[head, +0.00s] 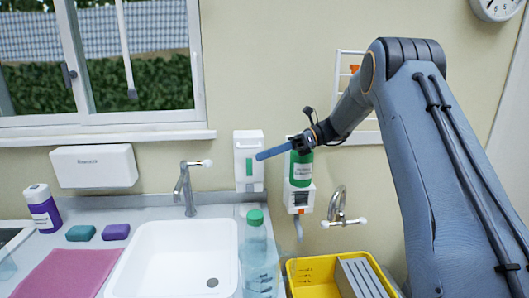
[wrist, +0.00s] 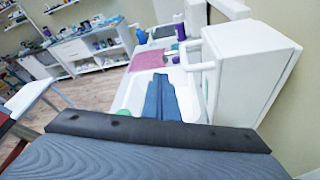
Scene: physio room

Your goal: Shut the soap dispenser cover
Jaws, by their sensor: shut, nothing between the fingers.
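The soap dispenser (head: 249,137) is a white upright box on the wall behind the sink, with a green strip on its front. In the wrist view the dispenser (wrist: 250,60) stands large at the right, its white side and a narrow green strip showing. I cannot tell for sure how far its cover stands from the body. My gripper (head: 260,156) reaches in from the right, its blue fingers shut and empty, tips in front of the dispenser's right edge. In the wrist view my gripper (wrist: 160,82) is left of the dispenser; contact is unclear.
A green bottle in a wall holder (head: 300,170) hangs just right of the dispenser, behind my wrist. Below are a white sink (head: 160,285), a tap (head: 185,185), a clear bottle with a green cap (head: 256,240) and a yellow crate (head: 300,285). A white paper box (head: 94,165) hangs left.

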